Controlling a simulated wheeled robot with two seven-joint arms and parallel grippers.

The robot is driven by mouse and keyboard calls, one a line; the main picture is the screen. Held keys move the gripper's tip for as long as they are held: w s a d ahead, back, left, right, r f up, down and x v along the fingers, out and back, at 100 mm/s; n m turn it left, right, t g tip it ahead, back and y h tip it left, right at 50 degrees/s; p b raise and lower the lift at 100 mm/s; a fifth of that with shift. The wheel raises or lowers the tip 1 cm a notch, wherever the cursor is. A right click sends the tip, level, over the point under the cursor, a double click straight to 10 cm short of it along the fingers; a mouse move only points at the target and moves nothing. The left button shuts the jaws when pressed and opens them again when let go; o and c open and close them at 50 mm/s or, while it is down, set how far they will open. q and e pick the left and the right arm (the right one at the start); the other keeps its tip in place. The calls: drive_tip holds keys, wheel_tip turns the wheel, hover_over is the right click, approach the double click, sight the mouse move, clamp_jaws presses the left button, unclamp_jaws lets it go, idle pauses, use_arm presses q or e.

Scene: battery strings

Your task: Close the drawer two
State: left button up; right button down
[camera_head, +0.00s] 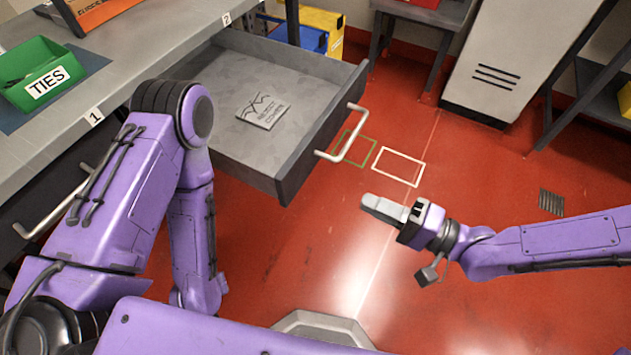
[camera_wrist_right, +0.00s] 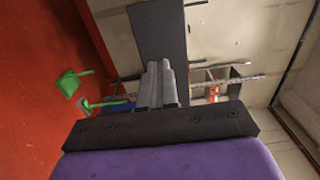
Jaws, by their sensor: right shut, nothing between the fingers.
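Drawer two (camera_head: 318,126) is a grey drawer pulled well out from under the workbench, below the label 2 (camera_head: 226,18). Its pale bar handle (camera_head: 350,128) is on its front, facing right. A flat grey plate with dark markings (camera_head: 262,110) lies inside the drawer. My right gripper (camera_head: 370,201) is shut and empty, in front of the drawer and to the right of the handle, apart from it. Its closed fingers (camera_wrist_right: 160,82) also show in the right wrist view. My left arm stands left of the drawer; its gripper is not visible.
A drawer with a handle (camera_head: 55,205) sits below label 1 (camera_head: 93,116), partly behind my left arm. On the workbench stands a green TIES bin (camera_head: 35,72). Yellow and blue bins (camera_head: 318,30) stand behind the drawer. Red floor (camera_head: 480,160) is open to the right.

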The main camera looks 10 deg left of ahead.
sight(301, 173)
drive_tip(key=x, duration=1.2)
drive_tip(key=shift+a+f, duration=0.1)
drive_tip(key=shift+a, duration=0.15)
drive_tip(key=shift+w+a, duration=0.1)
